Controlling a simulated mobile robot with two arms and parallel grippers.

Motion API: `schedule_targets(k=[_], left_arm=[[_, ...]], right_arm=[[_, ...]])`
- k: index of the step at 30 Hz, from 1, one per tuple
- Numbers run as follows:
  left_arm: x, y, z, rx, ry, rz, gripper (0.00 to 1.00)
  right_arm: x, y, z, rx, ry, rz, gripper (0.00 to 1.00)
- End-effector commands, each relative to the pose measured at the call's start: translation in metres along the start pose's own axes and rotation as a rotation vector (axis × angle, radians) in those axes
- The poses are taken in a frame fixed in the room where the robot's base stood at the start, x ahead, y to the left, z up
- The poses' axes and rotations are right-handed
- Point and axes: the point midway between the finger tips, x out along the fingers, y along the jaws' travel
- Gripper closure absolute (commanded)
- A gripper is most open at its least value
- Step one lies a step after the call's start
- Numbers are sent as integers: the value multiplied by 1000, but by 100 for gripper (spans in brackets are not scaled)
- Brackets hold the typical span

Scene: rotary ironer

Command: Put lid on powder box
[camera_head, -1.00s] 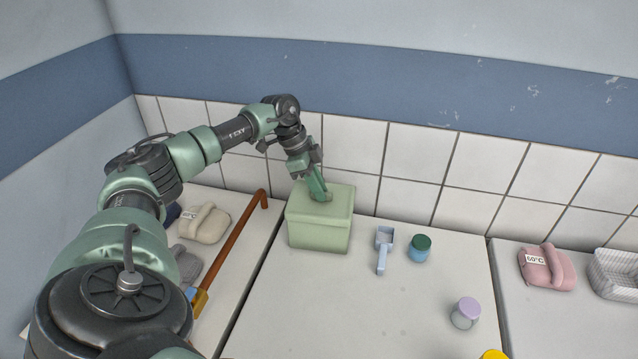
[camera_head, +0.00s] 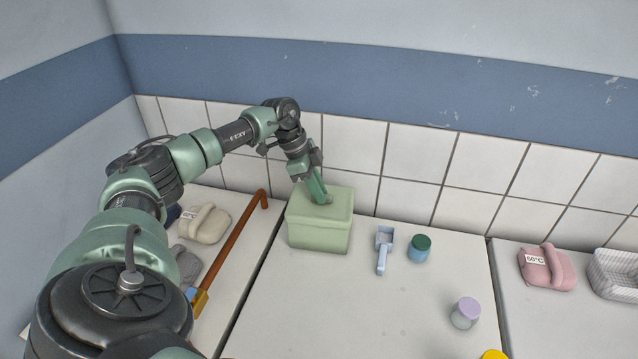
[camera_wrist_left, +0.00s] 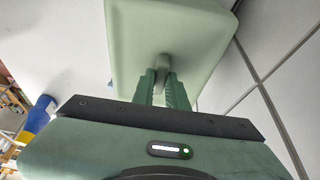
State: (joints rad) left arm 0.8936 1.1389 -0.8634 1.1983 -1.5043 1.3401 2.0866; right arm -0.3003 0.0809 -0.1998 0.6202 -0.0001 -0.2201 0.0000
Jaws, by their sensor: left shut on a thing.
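The pale green powder box (camera_head: 319,236) stands at the back left of the white worktop. Its green lid (camera_head: 336,201) sits on top and covers the opening; in the head view it looks level and lined up with the box. My left gripper (camera_head: 326,199) reaches down from above and is shut on the lid's knob. The left wrist view shows the two fingers closed around the knob (camera_wrist_left: 161,62), with the lid (camera_wrist_left: 190,30) spread out beyond them. The fingers hide part of the knob. My right gripper is not in view.
A light blue scoop (camera_head: 383,248) and a blue jar with a green cap (camera_head: 419,248) stand right of the box. A lilac-capped jar (camera_head: 465,313) is nearer the front. A brown stick (camera_head: 235,245) lies at left. The tiled wall (camera_head: 350,148) is close behind.

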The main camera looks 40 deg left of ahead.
Motion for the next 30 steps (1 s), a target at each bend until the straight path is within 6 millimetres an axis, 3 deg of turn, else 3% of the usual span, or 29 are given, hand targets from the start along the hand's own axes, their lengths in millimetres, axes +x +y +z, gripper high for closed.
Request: schedule_targets(k=[26,27,29,30], left_arm=[[7,0,3,0,0,0,100],[7,0,3,0,0,0,81],[7,0,3,0,0,0,64],[7,0,3,0,0,0,61]], right_arm=[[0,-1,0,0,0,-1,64],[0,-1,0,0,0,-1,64],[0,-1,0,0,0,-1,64],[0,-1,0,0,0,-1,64]])
